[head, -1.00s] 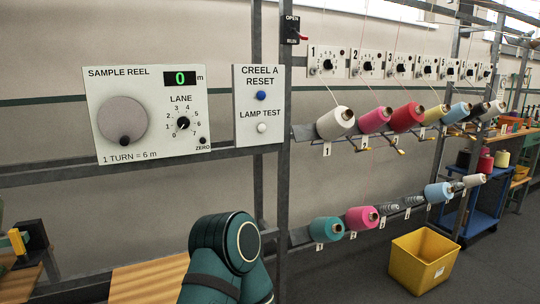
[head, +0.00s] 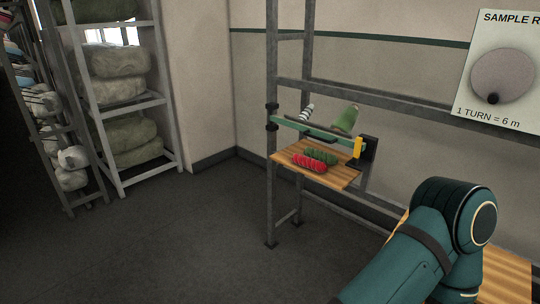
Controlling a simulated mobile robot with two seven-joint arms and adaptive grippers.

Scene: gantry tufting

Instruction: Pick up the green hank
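The green hank (head: 321,156) lies on a small wooden shelf (head: 336,179) on the metal frame. It is a dark green twisted bundle, just behind a red hank (head: 308,163) and close to it. I cannot tell whether the two touch. Neither of my grippers is in view. Only a teal link of my own arm shows at the lower right, apart from the hanks.
A green cone (head: 345,119) and a striped cone (head: 307,114) sit above the shelf, with a yellow part (head: 358,147) at its right. A metal upright (head: 271,190) stands at its left. Shelving with wrapped bundles (head: 116,62) stands left. The floor between is clear.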

